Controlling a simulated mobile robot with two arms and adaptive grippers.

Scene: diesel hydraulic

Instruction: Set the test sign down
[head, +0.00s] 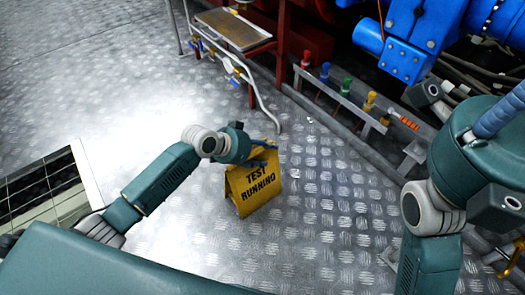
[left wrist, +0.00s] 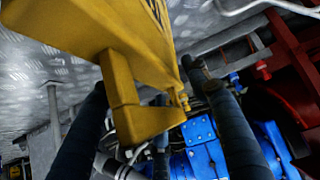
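The test sign (head: 255,186) is a yellow folding board with "TEST RUNNING" in black. It is upright in the middle of the head view; whether its lower edge touches the floor is hard to tell. My left gripper (head: 263,152) is at its top edge. In the left wrist view, the yellow sign (left wrist: 125,72) reaches between the two dark fingers of my left gripper (left wrist: 145,78). The fingers are wide apart, with background showing between them and the yellow part. My right arm is at the right; its fingers are not clearly seen.
Bare metal tread-plate floor (head: 320,235) surrounds the sign. A rail with coloured valve handles (head: 345,98) runs behind it to the right. A blue machine (head: 405,55) stands at the upper right. A small metal stand (head: 235,28) is at the top, and a floor grating (head: 45,190) at the left.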

